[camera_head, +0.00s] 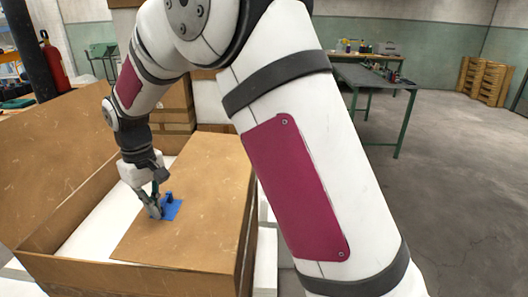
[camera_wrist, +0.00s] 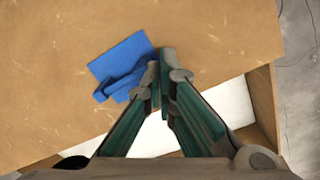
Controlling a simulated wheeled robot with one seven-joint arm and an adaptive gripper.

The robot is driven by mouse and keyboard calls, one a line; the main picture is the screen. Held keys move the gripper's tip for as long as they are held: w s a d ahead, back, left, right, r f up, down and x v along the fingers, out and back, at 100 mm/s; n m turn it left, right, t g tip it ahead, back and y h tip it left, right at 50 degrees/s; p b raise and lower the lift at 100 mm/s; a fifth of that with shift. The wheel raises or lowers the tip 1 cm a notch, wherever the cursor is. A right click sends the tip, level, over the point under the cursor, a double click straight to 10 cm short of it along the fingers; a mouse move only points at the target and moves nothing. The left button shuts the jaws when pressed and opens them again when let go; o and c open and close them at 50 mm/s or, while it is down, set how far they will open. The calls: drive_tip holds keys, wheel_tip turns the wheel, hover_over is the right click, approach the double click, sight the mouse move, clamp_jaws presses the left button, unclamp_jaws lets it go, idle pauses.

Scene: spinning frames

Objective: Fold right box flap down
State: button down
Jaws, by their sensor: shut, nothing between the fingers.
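A large open cardboard box (camera_head: 115,270) stands in the lower left of the head view. Its right flap (camera_head: 215,165) lies inward over the right part of the opening; whether it is fully level I cannot tell. The flap bears a blue patch with a raised blue handle (camera_head: 172,207), also seen in the wrist view (camera_wrist: 118,62). My gripper (camera_head: 155,209) is shut and empty, its tips right beside the handle. In the wrist view the closed fingertips (camera_wrist: 162,62) are at the handle's right end; whether they touch it is unclear.
The left flap (camera_head: 55,150) spreads outward to the left. The box's white inside (camera_head: 105,215) shows between the left wall and the right flap. A green-framed workbench (camera_head: 370,76) and wooden pallets (camera_head: 485,80) stand farther back. The floor at right is clear.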

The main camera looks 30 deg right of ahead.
drive_tip(key=shift+w+a+f+b, duration=0.15)
drive_tip(key=shift+f+b, duration=0.45)
drive_tip(key=shift+f, duration=1.45)
drive_tip(key=shift+r+p, duration=0.85)
drive_tip(key=shift+r, duration=1.25)
drive_tip(key=shift+r+p, duration=0.9)
drive_tip(key=shift+r, duration=1.6)
